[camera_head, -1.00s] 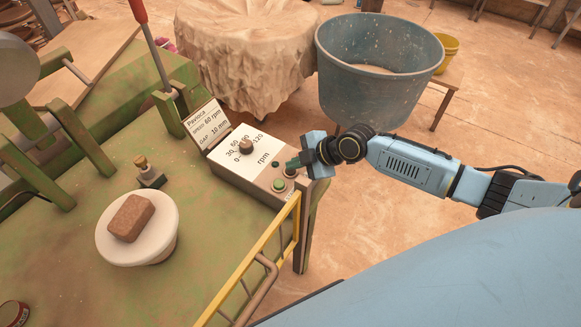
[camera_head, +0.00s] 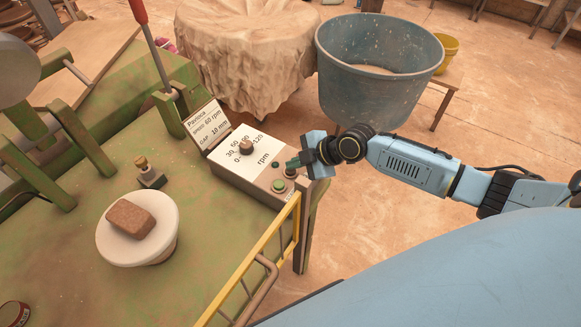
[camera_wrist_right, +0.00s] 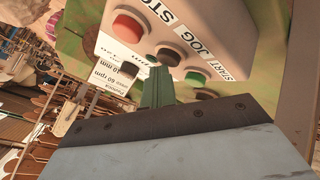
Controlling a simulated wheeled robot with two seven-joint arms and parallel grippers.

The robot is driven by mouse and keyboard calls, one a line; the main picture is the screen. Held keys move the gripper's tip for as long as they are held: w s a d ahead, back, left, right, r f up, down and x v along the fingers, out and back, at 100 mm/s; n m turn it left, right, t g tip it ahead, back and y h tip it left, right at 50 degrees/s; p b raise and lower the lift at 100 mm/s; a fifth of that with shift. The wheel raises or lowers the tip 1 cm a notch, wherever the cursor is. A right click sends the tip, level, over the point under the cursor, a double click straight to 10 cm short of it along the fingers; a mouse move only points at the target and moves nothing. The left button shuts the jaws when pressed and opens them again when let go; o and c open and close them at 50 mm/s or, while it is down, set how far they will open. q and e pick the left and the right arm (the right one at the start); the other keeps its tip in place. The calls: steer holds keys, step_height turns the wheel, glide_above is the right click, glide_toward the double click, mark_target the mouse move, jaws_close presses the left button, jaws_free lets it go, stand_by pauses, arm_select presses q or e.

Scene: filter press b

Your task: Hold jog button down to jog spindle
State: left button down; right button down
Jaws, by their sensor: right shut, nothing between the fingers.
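The control box (camera_head: 248,150) stands on the green machine bed. In the right wrist view its face carries a red STOP button (camera_wrist_right: 128,28), a dark JOG button (camera_wrist_right: 168,56) and a green START button (camera_wrist_right: 195,77). My right gripper (camera_head: 292,163) is shut and empty, with its green fingertips (camera_wrist_right: 158,72) at the JOG button. They appear to touch it, though the contact is partly hidden. A white round turntable (camera_head: 166,240) bears a brown block (camera_head: 130,218); it may be the spindle. My left gripper is not in view.
A speed dial knob (camera_head: 246,147) and a tilted label card (camera_head: 206,124) are on the box. A yellow rail (camera_head: 250,262) runs along the bed's front edge. A blue tub (camera_head: 375,85) and a cloth-covered round form (camera_head: 247,50) stand behind.

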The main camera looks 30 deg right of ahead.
mark_target(295, 171)
steer(key=shift+r+p, duration=0.45)
steer(key=shift+r, duration=0.3)
step_height(295, 171, up, 5)
steer(key=p, duration=0.4)
steer(key=shift+r, duration=0.1)
stand_by(1.6)
